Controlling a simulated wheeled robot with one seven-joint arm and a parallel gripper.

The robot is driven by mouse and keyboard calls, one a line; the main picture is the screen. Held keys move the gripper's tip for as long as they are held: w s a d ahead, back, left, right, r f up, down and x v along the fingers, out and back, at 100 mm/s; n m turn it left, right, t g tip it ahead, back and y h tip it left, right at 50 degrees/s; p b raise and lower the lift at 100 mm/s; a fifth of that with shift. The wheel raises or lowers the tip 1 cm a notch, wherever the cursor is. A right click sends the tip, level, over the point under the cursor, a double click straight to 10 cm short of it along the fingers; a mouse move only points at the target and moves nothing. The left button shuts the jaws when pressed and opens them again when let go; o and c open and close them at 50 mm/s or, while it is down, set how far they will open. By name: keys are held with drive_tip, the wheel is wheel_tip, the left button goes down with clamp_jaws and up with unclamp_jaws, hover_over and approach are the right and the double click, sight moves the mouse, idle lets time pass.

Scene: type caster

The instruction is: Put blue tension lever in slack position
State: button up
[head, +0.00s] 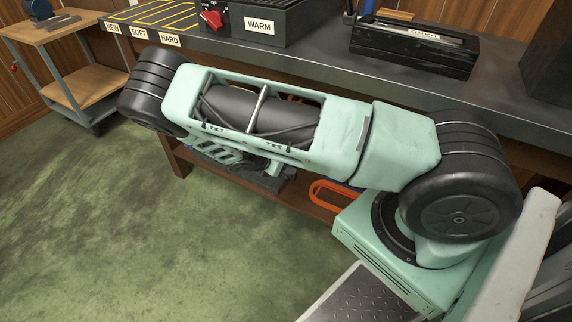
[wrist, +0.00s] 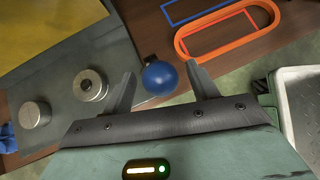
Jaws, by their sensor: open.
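The blue ball knob (wrist: 160,78), which looks like the end of the tension lever, shows in the wrist view. My gripper (wrist: 161,72) is open, with one finger on each side of the knob. A gap shows between the knob and the right finger; the left finger is closer, and I cannot tell whether it touches. The lever's shaft and its angle are mostly hidden. In the head view my own arm covers the middle, and I cannot make out the knob or my gripper there.
In the wrist view, two metal cylinders (wrist: 90,85) stand on a grey plate (wrist: 75,55) at left. An orange oval ring (wrist: 228,30) lies at top right. In the head view, a dark workbench (head: 330,60) holds a WARM box (head: 290,22) and a black tray (head: 415,48). Green floor is clear at left.

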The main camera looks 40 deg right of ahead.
drive_tip(key=p+v, duration=0.3)
drive_tip(key=v, duration=1.1)
drive_tip(key=shift+r, duration=0.2)
drive_tip(key=s+a+r+m+g+y, duration=0.1)
drive_tip(key=s+a+r+m+y, duration=0.3)
drive_tip(key=s+a+r, duration=0.3)
drive_tip(key=s+a+r+m+y, duration=0.3)
drive_tip(key=s+a+r+m, duration=0.15)
drive_tip(key=a+r, duration=0.45)
drive_tip(key=s+a+r+m+y, duration=0.3)
drive_tip(key=s+r, duration=0.9)
drive_tip(key=s, duration=0.3)
wheel_tip(320, 180, up, 25)
drive_tip(key=p, duration=2.5)
drive_tip(key=shift+w+t+p, duration=0.15)
drive_tip(key=shift+t+p, duration=0.25)
